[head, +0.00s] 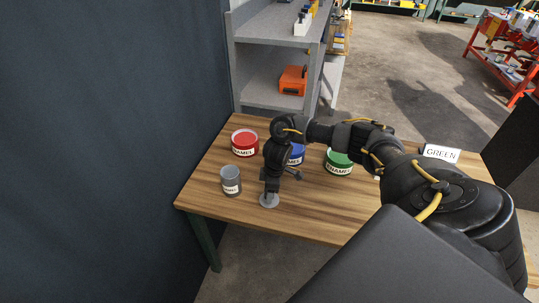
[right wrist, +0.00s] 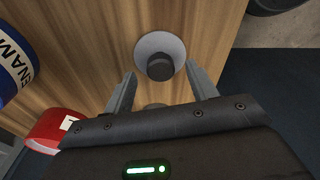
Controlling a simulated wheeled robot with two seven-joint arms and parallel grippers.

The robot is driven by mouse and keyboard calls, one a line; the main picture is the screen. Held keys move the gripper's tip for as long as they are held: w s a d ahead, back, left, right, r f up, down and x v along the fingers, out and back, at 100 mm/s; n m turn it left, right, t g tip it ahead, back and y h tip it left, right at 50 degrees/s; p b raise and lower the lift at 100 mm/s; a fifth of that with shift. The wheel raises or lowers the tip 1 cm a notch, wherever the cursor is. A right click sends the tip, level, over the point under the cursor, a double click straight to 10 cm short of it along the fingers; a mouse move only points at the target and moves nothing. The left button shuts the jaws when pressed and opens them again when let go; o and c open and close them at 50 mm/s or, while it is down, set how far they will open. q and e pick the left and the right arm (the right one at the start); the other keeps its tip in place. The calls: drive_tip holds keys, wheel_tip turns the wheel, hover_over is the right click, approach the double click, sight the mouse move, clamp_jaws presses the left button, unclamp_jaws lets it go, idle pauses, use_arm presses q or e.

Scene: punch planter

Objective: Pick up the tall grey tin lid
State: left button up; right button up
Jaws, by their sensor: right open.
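The tall grey tin lid (head: 268,201) lies flat on the wooden table, a pale grey disc. In the right wrist view the lid (right wrist: 146,46) shows a dark round knob (right wrist: 160,66) on top. My right gripper (right wrist: 163,74) is open, its fingers pointing at the lid, one on each side of the knob's near edge. In the head view my right gripper (head: 270,186) is just above the lid and partly covers it. The tall grey tin (head: 231,180) stands to the left of the lid. My left gripper is not in view.
A red tin (head: 245,143), a blue tin (head: 297,155) and a green tin (head: 339,162) stand farther back on the table (head: 325,212). My arm partly hides the blue one. A white GREEN sign (head: 441,153) is at the right. The table's front edge is close to the lid.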

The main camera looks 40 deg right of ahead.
drive_tip(key=shift+w+a+f, duration=0.15)
drive_tip(key=shift+f, duration=1.2)
drive_tip(key=c, duration=1.1)
drive_tip(key=shift+o, duration=0.2)
drive_tip(key=shift+r, duration=0.1)
